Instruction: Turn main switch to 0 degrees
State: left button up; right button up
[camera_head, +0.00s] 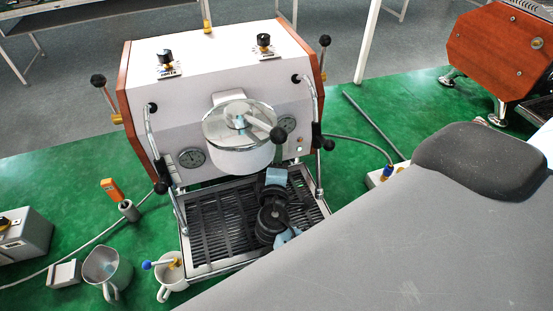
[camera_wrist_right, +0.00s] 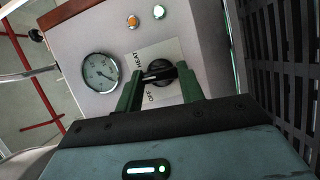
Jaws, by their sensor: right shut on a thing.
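In the right wrist view, the main switch (camera_wrist_right: 160,71) is a black knob on a white plate (camera_wrist_right: 190,48) marked HEAT and OFF. The green fingers of my right gripper (camera_wrist_right: 158,80) stand on either side of the knob and are shut on it. A dark bar on the knob lies across between the fingers, towards the left one. I cannot read its exact angle. In the head view, I cannot make out the switch or the fingertips. My left gripper is not in view.
In the right wrist view, a round gauge (camera_wrist_right: 100,72), an orange lamp (camera_wrist_right: 132,22) and a lit green lamp (camera_wrist_right: 159,12) sit beside the switch. A dark slatted surface (camera_wrist_right: 285,60) is at the right. In the head view, the espresso machine (camera_head: 190,105) stands on a green surface.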

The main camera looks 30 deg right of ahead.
jog(key=n, duration=0.1)
jog(key=n+t+b, duration=0.1)
jog(key=n, duration=0.1)
jog(key=n+b, duration=0.1)
jog(key=shift+f+n+t+h, duration=0.3)
jog(key=shift+f+h, duration=0.05)
jog(key=shift+h, duration=0.05)
jog(key=n+t+b, duration=0.1)
jog(key=n, duration=0.1)
jog(key=shift+d+n, duration=0.1)
jog(key=shift+n, duration=0.3)
jog(key=shift+n+t+b, duration=0.5)
jog(key=shift+n+t, duration=0.1)
jog(key=shift+n, duration=0.7)
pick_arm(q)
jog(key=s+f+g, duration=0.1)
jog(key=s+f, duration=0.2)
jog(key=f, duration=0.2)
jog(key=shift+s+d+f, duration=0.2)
pick_arm(e)
jog(key=shift+r+n+y, duration=0.1)
jog(key=shift+n+y, duration=0.2)
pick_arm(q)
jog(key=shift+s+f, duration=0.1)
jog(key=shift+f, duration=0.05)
pick_arm(e)
jog(key=o, duration=1)
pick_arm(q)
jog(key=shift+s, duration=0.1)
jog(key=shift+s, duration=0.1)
